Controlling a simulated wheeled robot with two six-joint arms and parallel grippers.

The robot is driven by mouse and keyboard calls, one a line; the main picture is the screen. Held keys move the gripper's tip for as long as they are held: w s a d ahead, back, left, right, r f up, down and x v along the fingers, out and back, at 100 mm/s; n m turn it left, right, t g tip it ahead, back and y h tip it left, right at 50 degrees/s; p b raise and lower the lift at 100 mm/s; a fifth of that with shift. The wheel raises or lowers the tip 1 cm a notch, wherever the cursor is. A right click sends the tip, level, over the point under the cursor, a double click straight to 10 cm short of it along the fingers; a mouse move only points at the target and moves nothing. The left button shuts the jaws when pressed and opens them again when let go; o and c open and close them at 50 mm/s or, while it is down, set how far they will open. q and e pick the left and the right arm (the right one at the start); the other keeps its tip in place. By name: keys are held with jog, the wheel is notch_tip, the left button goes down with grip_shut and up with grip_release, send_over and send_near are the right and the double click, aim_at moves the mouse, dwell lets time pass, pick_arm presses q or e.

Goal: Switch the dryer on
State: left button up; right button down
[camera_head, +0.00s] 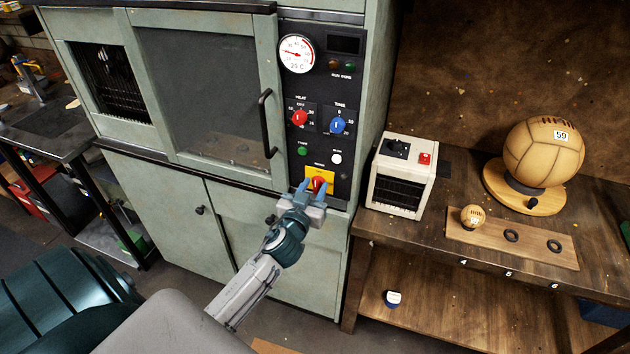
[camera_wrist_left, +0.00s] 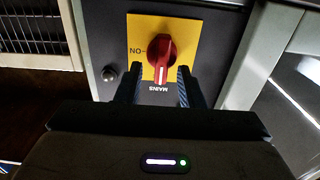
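The dryer is a grey-green cabinet (camera_head: 225,190) with a dark control panel. Low on the panel is a yellow plate with a red rotary switch (camera_head: 319,184), labelled MAINS. In the left wrist view the red switch (camera_wrist_left: 162,58) appears upside down; its white mark points toward the MAINS lettering, and ON is printed to its left. My left gripper (camera_head: 313,187) is at the switch, fingers apart, pointing at the plate. In the wrist view its fingertips (camera_wrist_left: 157,75) lie on either side of the knob's lower part; contact cannot be told. My right gripper is not in view.
Above the switch are a red heat knob (camera_head: 299,118), a blue time knob (camera_head: 338,125), a dial (camera_head: 297,53) and a dark display (camera_head: 345,43). A door handle (camera_head: 267,124) juts out at left. A white heater-like box (camera_head: 401,176) and leather ball (camera_head: 543,153) stand at right.

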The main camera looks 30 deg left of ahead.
pick_arm(q)
jog(key=shift+w+a, duration=0.15)
jog(key=shift+w, duration=0.3)
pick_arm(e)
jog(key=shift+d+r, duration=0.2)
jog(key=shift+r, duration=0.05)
pick_arm(q)
jog(key=shift+c, duration=0.2)
